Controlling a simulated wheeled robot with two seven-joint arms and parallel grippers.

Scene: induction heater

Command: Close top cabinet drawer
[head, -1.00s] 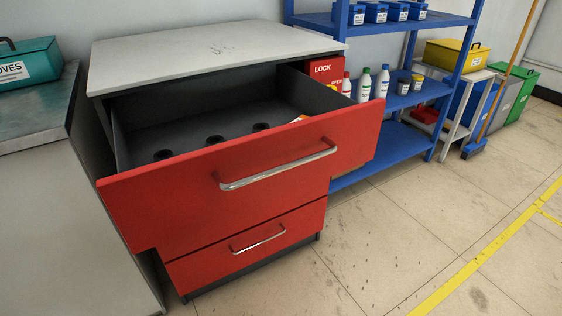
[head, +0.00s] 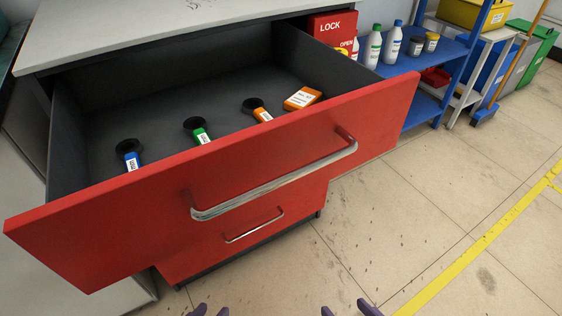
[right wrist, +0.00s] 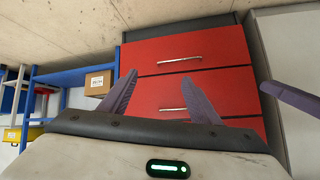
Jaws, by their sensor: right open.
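The red top cabinet drawer (head: 90,225) is pulled far out in the head view, its inside showing. Its long silver handle (head: 275,187) crosses the front. The closed lower drawer (head: 215,260) with a smaller handle is beneath. My left gripper (head: 211,311) and right gripper (head: 347,310) show only fingertips at the bottom edge, apart from the drawer front, with gaps between the tips. In the right wrist view, which appears upside down, the right gripper (right wrist: 158,95) is open and empty, facing the red drawer fronts. A left gripper finger shows at the right edge.
Several coloured tagged items and an orange box (head: 303,98) lie in the drawer. A red lock box (head: 331,27) and bottles (head: 393,42) are beyond it. A blue shelf (head: 425,70) stands to the right. The floor (head: 400,215) in front and right is clear.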

